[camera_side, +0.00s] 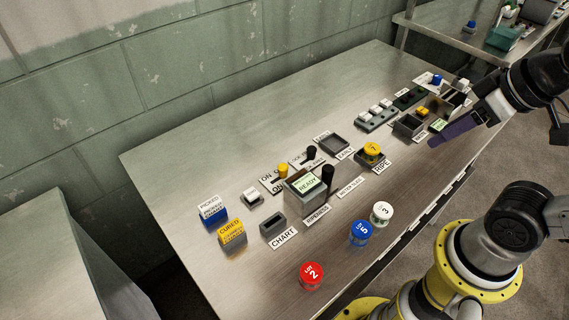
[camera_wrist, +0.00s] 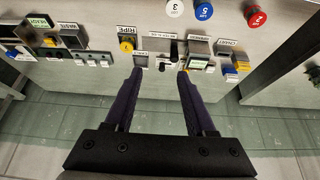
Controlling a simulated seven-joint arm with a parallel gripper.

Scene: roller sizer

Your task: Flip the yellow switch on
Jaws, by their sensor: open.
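The yellow switch (camera_side: 283,170) is a small upright yellow knob on a dark slotted base in the middle of the table, with an "ON" label beside it. Which end of its slot it stands at is too small to tell. A similar black switch (camera_side: 311,153) stands just behind it. My gripper (camera_side: 438,139) is at the right end of the table in the side view, well apart from the switch. In the wrist view my gripper (camera_wrist: 160,72) is open and empty, its two purple fingers spread. A bit of yellow, likely the switch (camera_wrist: 184,71), shows by the right fingertip, partly hidden.
A yellow-topped jar (camera_side: 372,152) stands at the "RIPE" label. Blue, white and red jars line the front. The table's back left is clear.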

